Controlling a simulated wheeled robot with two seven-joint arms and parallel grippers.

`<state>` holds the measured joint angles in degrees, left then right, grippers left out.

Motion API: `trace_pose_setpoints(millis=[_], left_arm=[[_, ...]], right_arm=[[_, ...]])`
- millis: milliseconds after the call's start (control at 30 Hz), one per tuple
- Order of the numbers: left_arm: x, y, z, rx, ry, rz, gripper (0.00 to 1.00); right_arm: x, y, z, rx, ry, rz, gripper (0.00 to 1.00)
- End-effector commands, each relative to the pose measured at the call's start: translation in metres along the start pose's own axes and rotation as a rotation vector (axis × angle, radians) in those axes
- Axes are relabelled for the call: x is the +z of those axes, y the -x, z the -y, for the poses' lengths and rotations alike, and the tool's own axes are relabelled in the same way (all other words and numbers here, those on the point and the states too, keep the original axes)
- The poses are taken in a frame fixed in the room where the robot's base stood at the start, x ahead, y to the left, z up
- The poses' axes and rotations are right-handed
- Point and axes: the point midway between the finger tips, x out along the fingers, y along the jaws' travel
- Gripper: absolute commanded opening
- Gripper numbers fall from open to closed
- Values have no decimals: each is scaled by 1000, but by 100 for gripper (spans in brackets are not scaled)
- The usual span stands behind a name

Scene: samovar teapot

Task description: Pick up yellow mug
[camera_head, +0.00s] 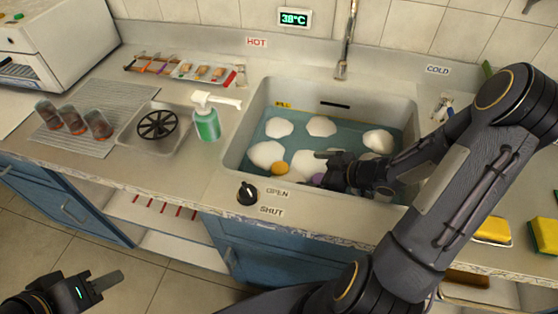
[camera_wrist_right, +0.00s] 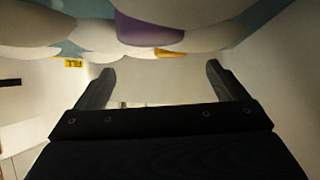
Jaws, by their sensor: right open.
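A small yellow rounded patch (camera_head: 279,168), likely the yellow mug, shows among white foam in the sink; most of it is hidden. In the right wrist view a yellow patch (camera_wrist_right: 170,53) shows beside a purple thing (camera_wrist_right: 148,31), both partly covered by foam. My right gripper (camera_head: 316,167) is inside the sink, just right of the yellow patch, close to the purple thing (camera_head: 318,179). In its wrist view my right gripper (camera_wrist_right: 157,85) has its fingers wide apart with nothing between them. My left gripper (camera_head: 108,281) is at the lower left, away from the counter; its opening is unclear.
The sink (camera_head: 252,125) holds water and several foam clumps (camera_head: 321,126). A faucet (camera_head: 343,60) stands behind it. Yellow sponges (camera_head: 494,229) lie at the right. A knob (camera_head: 247,193) is in front.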

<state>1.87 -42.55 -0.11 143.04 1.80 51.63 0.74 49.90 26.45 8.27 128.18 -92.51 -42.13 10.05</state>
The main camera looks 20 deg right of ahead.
Motion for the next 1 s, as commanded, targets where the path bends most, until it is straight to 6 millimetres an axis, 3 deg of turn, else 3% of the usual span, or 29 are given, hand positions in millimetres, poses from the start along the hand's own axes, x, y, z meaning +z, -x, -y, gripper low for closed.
trace_pose_setpoints(millis=[133, 667, 967, 1000], left_arm=[[2, -3, 1, 0, 0, 0, 36], [9, -17, 8, 0, 0, 0, 36], [9, -17, 8, 0, 0, 0, 36], [9, -17, 8, 0, 0, 0, 36]], right_arm=[[0, -10, 22, -71, -23, -59, 92], [-4, -77, 30, -75, -20, -62, 92], [-5, -82, 30, -72, -20, -60, 92], [-5, -82, 30, -72, -20, -60, 88]])
